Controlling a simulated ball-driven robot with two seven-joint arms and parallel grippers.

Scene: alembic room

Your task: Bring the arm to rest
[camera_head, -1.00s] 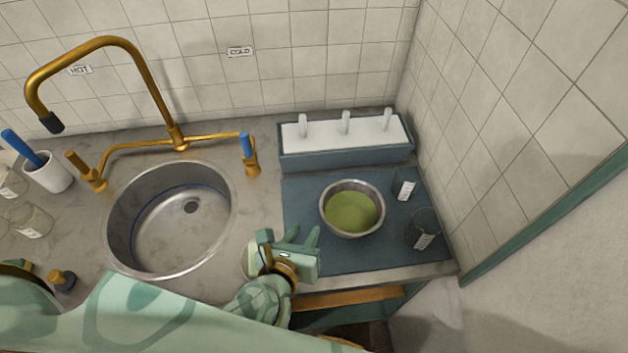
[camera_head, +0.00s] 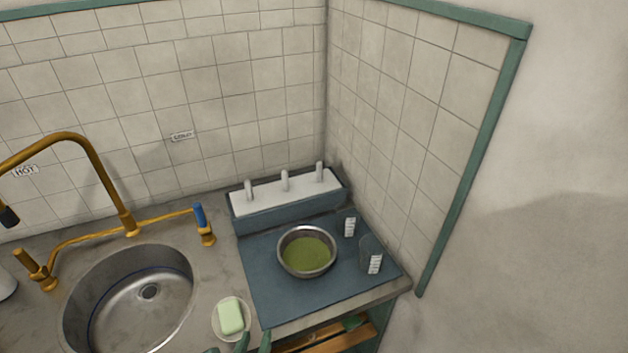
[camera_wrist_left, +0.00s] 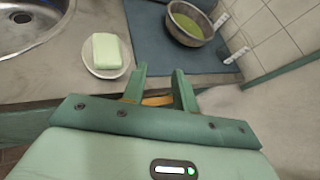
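My left gripper (camera_head: 253,343) shows only as green fingertips at the bottom edge of the head view, in front of the counter. In the left wrist view its two fingers (camera_wrist_left: 159,75) stand apart with nothing held between them. A pale green soap bar on a white dish (camera_head: 216,331) lies just beyond and to the left of the fingers. The soap (camera_wrist_left: 106,50) also shows in the left wrist view. Most of the left arm is out of the head view. My right gripper is not in view.
A metal bowl (camera_head: 282,262) of green contents sits on a blue mat (camera_head: 264,293) beside two labelled glasses (camera_head: 371,256). A sink (camera_head: 110,300) and brass tap (camera_head: 125,222) are at left. A tiled wall closes the right.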

